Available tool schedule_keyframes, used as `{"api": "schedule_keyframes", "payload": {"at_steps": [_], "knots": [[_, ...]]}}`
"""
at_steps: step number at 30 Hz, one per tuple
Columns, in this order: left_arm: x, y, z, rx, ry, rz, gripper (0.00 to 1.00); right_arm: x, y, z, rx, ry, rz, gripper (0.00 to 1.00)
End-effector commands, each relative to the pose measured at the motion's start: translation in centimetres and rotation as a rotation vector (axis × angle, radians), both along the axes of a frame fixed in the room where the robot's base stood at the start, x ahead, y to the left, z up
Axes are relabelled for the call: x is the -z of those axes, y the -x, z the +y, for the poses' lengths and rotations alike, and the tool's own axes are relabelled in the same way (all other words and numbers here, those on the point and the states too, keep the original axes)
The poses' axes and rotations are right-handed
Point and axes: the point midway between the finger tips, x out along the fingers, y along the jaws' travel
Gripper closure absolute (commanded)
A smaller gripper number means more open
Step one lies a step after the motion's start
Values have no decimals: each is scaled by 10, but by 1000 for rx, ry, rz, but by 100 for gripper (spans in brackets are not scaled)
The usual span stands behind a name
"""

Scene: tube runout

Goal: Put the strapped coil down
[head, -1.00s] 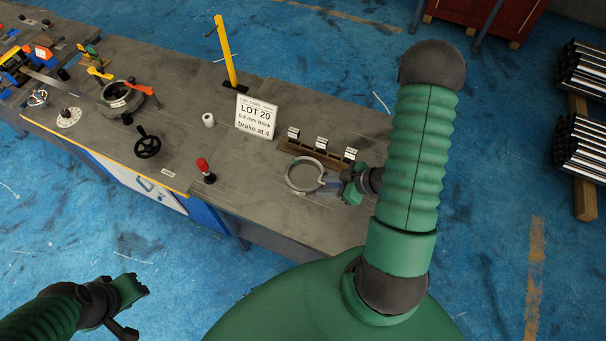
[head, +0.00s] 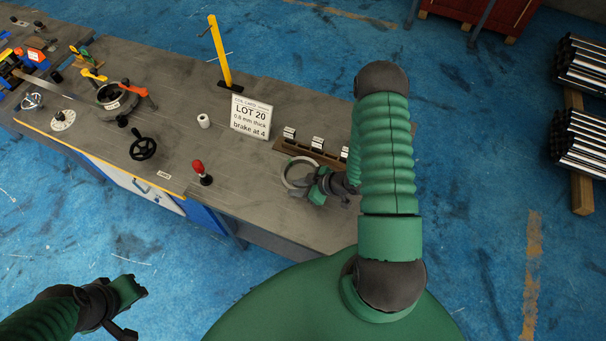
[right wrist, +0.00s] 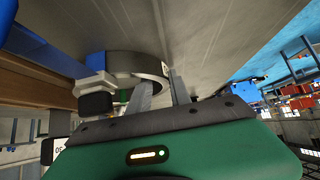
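The strapped coil (head: 288,178), a grey ring, lies flat at the near right part of the bench top. My right gripper (head: 313,182) is at its right side and overlaps it in the head view. In the right wrist view the coil (right wrist: 128,62) lies at the fingertips, with a blue patch at its left. The two fingers of my right gripper (right wrist: 160,85) are apart there, at the coil's wall. Whether they press on the wall is unclear. My left gripper (head: 130,290) is low at the left, away from the bench, holding nothing visible.
A red-knobbed lever (head: 200,172) and black handwheel (head: 143,147) stand to the left. Bare bench top (head: 245,185) lies between the lever and coil.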

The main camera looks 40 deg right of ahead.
Motion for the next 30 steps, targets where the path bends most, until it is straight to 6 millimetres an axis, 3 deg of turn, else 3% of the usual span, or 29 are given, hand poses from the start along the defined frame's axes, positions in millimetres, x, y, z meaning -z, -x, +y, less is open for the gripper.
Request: {"api": "schedule_keyframes", "payload": {"at_steps": [5,30], "knots": [[0,0,0,0,0,0,70,0,1,2,-1,0,3,100],[0,0,0,0,0,0,70,0,1,0,0,-1,2,100]]}}
